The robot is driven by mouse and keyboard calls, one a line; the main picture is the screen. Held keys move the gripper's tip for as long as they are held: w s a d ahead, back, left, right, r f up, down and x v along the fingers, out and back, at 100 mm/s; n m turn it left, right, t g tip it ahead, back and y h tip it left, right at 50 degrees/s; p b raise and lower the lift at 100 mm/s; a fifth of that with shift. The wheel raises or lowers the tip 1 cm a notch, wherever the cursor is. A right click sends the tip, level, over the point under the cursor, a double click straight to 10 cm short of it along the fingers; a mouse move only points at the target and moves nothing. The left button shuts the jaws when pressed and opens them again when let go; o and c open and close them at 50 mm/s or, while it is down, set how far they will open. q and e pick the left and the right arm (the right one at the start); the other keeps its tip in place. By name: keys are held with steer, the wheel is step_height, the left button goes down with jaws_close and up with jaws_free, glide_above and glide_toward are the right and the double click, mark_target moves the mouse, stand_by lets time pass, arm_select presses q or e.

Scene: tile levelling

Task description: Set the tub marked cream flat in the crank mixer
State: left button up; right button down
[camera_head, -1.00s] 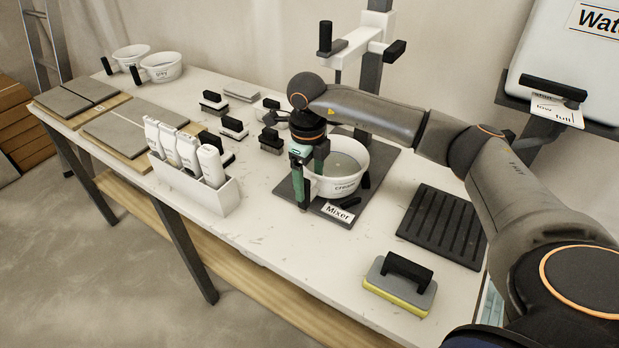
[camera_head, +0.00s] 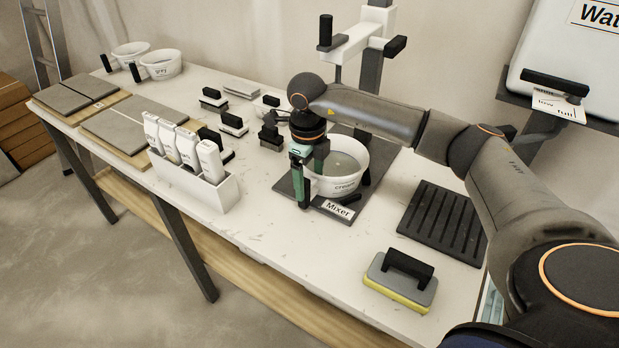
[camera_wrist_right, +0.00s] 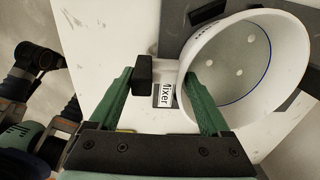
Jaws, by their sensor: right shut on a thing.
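The white tub marked cream (camera_head: 346,186) is over the mixer's dark base plate (camera_head: 286,187), behind the label reading Mixer (camera_head: 338,209). In the right wrist view, one finger of the gripper (camera_wrist_right: 165,92) is inside the tub (camera_wrist_right: 283,85), the other outside by the black handle (camera_wrist_right: 143,75). The crank mixer's white arm and post (camera_head: 352,45) rise behind the tub.
A white holder (camera_head: 220,192) with several bottles stands left of the mixer, with black-handled tools behind it. A black ribbed tray (camera_head: 445,222) and a sponge float (camera_head: 402,278) lie to the right. A water tank (camera_head: 580,50) is at the upper right.

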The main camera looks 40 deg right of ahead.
jaws_free()
steer(key=shift+f, duration=0.1)
steer(key=shift+s, duration=0.1)
steer(key=shift+r, duration=0.35)
step_height(320, 180, up, 12)
steer(key=shift+a, duration=0.2)
steer(key=shift+s+f, duration=0.1)
